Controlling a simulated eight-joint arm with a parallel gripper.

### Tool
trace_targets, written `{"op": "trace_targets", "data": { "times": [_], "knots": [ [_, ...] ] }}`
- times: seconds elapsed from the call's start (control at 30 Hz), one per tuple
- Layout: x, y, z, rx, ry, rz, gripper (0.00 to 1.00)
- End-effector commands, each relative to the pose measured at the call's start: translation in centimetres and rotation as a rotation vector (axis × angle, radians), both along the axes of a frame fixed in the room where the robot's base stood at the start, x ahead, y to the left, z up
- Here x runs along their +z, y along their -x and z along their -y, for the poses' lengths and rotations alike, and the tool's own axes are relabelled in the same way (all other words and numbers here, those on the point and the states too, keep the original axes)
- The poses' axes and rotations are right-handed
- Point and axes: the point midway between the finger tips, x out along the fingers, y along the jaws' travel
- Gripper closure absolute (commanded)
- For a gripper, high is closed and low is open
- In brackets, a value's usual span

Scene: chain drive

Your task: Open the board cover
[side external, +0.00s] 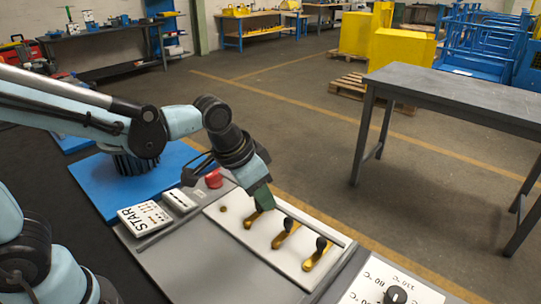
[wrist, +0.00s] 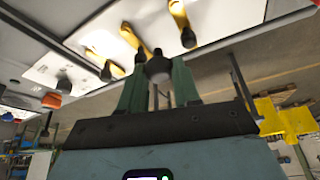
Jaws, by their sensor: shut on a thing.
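My gripper (side external: 262,206) reaches down over the left end of the white lever board (side external: 236,229), beside the left yellow lever (side external: 252,219). The middle lever (side external: 281,237) and right lever (side external: 313,260) stand free, each with a black knob. A long grey bar (side external: 315,222) runs along the board's far edge. I cannot make out a separate cover, and the fingers hide part of the left lever.
Left of the board are a red button (side external: 214,179) and a white label panel marked START (side external: 145,217). A temperature dial (side external: 395,296) sits at the front right. A grey table (side external: 455,95) stands apart across the floor. The air above the board's right side is clear.

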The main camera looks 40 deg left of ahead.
Motion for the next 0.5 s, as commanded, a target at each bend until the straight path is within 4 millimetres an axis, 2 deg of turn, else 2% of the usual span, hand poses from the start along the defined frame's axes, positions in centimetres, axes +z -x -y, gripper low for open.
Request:
{"op": "trace_targets", "data": {
  "times": [0.03,0.2,0.5],
  "knots": [
    [0.0,1.0,0.0,-0.002,-0.001,0.000,1.00],
    [0.0,3.8,0.0,-0.002,-0.001,0.000,1.00],
    [0.0,7.1,0.0,-0.001,-0.001,0.000,1.00]
  ]
}}
